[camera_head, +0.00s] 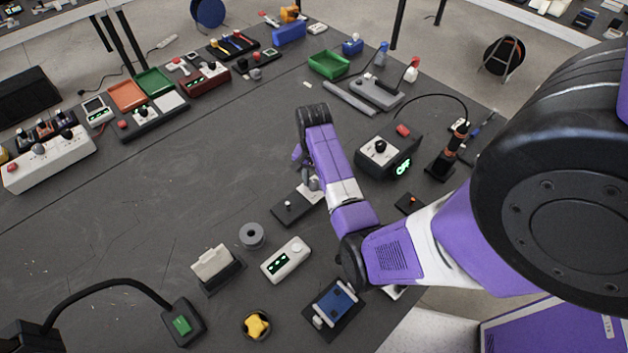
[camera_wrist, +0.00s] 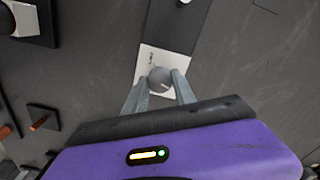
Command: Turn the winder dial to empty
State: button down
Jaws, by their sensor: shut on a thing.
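The winder dial (camera_wrist: 159,78) is a round grey knob on a white plate (camera_wrist: 149,62) with small dark print that I cannot read. My gripper (camera_wrist: 160,88) is shut on the dial, with one grey finger on each side of it. In the head view my gripper (camera_head: 313,184) is low over the white end of a small dark device (camera_head: 293,207). The arm and fingers hide most of the dial there. The device's dark part (camera_wrist: 176,24) extends beyond the plate in the wrist view. Which mark the dial points to cannot be told.
A dark box (camera_head: 390,152) with a white dial plate and a green lit display stands to the right. A grey ring (camera_head: 252,236), a white device with a display (camera_head: 286,260) and a blue device (camera_head: 335,303) lie nearer. The table left of my gripper is clear.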

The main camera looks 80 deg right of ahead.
jog(key=n, duration=2.2)
jog(key=shift+n, duration=0.4)
jog(key=n, duration=0.3)
jog(key=shift+n, duration=2.2)
